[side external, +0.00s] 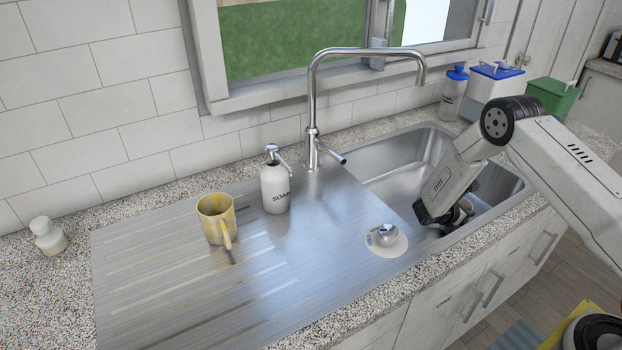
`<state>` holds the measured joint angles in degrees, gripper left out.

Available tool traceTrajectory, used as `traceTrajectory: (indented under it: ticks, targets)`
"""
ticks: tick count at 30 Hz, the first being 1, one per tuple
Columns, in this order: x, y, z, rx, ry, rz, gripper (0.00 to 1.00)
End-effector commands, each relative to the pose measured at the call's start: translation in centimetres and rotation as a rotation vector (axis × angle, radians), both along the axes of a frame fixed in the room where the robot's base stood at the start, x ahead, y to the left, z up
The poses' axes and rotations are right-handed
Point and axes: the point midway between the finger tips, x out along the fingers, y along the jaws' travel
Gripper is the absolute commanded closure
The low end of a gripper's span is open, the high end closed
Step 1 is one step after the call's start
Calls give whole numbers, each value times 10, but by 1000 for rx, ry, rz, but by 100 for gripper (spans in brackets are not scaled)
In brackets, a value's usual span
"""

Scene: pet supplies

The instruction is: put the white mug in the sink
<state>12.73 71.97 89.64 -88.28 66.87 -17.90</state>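The only mug I see is a yellow one (217,218) with pale streaks, not a white one. It stands upright on the ribbed steel drainboard (150,290), left of the soap bottle, with its handle toward the camera. The sink basin (395,160) is at the right of the drainboard. My gripper (447,228) points down over the basin's near left part, far to the right of the mug. Its fingers are dark and mostly hidden by the gripper body, so I cannot tell if they are open or hold anything.
A white soap bottle (275,187) stands between mug and basin. A tall faucet (312,100) arches over the basin. A white disc with a shiny metal piece (386,238) lies at the basin's left edge. Containers stand behind the basin. The drainboard's front is clear.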

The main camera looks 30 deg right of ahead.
Motion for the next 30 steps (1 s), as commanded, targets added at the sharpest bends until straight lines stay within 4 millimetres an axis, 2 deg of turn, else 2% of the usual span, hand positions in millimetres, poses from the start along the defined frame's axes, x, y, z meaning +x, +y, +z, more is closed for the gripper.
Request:
traceTrajectory:
  ticks: [4, 16, 18, 20, 30]
  targets:
    - [0, 0, -7, -1, -2, -1, 100]
    - [0, 0, -10, -1, -1, 0, 100]
    - [0, 0, -11, 0, 0, 0, 76]
    - [0, 0, -11, 0, 0, 0, 60]
    - [0, 0, -10, 0, 0, 0, 60]
